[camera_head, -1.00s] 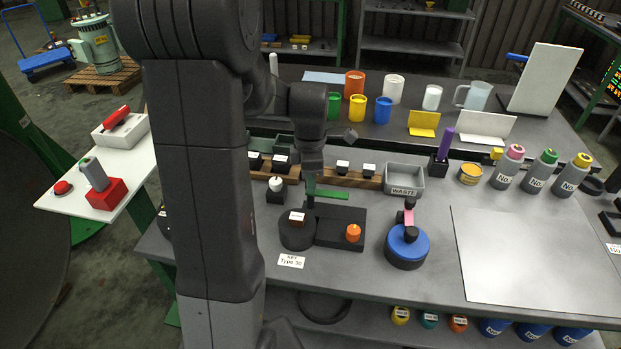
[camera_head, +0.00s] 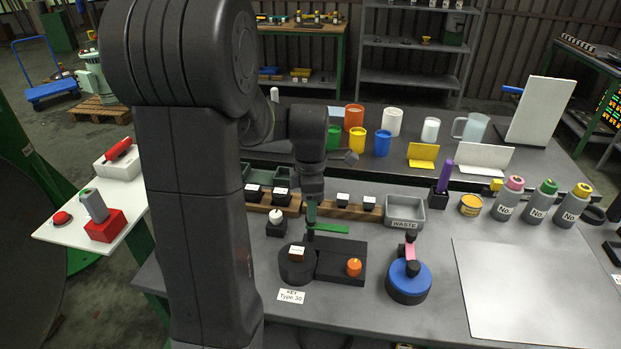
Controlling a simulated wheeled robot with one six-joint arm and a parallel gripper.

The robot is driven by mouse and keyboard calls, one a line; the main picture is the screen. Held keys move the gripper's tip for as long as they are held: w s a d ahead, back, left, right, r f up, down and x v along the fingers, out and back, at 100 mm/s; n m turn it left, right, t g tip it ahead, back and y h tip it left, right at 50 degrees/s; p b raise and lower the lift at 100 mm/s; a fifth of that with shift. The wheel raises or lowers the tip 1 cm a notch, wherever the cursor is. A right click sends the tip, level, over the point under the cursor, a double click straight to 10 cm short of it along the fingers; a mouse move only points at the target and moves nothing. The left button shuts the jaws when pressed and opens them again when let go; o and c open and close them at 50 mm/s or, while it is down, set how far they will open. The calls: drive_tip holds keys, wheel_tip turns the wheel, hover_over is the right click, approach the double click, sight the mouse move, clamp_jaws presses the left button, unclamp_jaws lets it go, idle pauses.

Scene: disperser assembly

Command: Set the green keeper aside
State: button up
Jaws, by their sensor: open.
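The green keeper (camera_head: 333,229) is a flat green bar at the back edge of the black fixture block (camera_head: 327,264). I cannot tell whether it rests on the block or sits just above it. My gripper (camera_head: 311,232) points down at the keeper's left end. It is open, but its fingers are small and dark here, and the gap between them is hard to make out. A round black holder (camera_head: 297,268) with a small brown, white-topped piece stands left of the block. An orange knob (camera_head: 354,267) sits on the block's right part.
The grey WASTE bin (camera_head: 405,226) stands behind and right of the block. A blue-topped round device (camera_head: 409,283) is to the right. A wooden rack (camera_head: 346,211) with small labelled blocks runs behind. A pale sheet (camera_head: 520,280) lies bare at right. My arm hides the left.

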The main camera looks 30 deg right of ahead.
wheel_tip(320, 180, up, 11)
idle(0.7)
approach(327, 230)
drive_tip(key=w+a+f, duration=0.1)
drive_tip(key=f, duration=0.1)
drive_tip(key=w+f, duration=0.1)
drive_tip(key=f, duration=0.1)
drive_tip(key=w+a+f, duration=0.1)
drive_tip(key=shift+w+a+f, duration=0.3)
drive_tip(key=shift+f, duration=0.1)
